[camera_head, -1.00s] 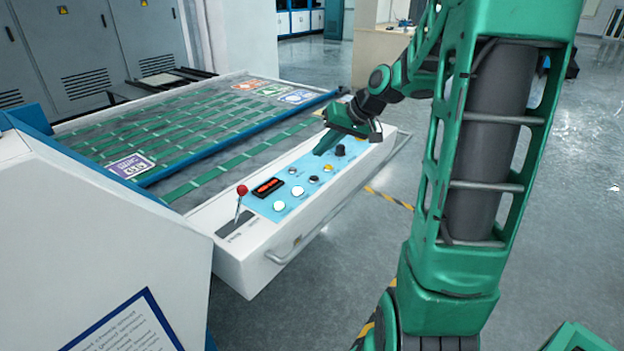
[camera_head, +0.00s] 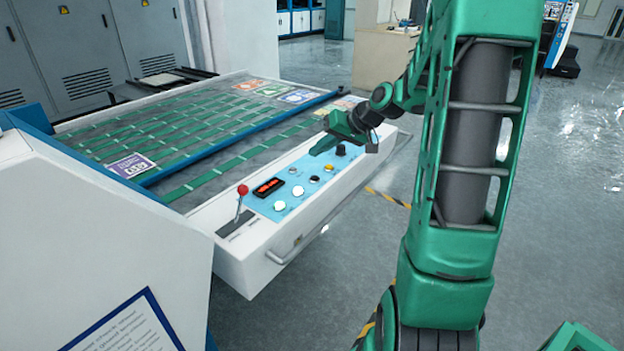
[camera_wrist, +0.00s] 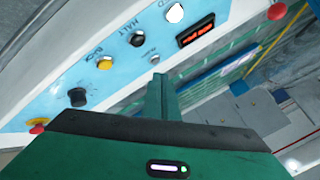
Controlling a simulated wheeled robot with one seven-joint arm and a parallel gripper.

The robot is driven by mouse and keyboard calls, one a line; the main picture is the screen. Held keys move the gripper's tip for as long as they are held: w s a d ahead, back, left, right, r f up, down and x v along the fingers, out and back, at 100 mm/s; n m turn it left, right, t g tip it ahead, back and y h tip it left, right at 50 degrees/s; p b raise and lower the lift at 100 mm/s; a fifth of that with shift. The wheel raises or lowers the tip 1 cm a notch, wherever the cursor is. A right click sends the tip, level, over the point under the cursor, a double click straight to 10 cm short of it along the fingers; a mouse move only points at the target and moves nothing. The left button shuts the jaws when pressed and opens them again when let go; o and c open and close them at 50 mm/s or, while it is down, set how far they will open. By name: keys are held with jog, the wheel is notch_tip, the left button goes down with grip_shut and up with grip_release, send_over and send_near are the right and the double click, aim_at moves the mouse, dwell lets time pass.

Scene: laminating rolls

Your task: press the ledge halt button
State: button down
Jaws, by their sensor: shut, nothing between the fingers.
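The halt button is a small black button (camera_head: 314,180) on the light blue control panel (camera_head: 262,206) of the white ledge. In the wrist view the black button (camera_wrist: 138,39) has the word HALT beside it. It sits between a white button (camera_wrist: 174,12) and a yellow button (camera_wrist: 104,62) labelled BACK. My gripper (camera_head: 315,151) is shut and empty. It hovers over the panel's far right part. In the wrist view its fingertips (camera_wrist: 158,76) point toward the panel, below the black button and near a small silver button (camera_wrist: 154,58). No contact with the halt button shows.
A red-knobbed lever (camera_head: 241,190) and a red display (camera_head: 268,187) are at the panel's near end. A dark knob (camera_head: 341,150) stands beyond the yellow button. A handrail (camera_head: 310,240) runs along the ledge front. The roller bed (camera_head: 210,125) lies behind.

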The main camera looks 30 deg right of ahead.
aim_at(318, 179)
jog(key=shift+f, duration=2.75)
jog(key=shift+s+f, duration=0.1)
jog(key=shift+f, duration=0.7)
dwell(0.5)
jog(key=shift+r, duration=0.85)
notch_tip(318, 179, up, 5)
dwell(0.8)
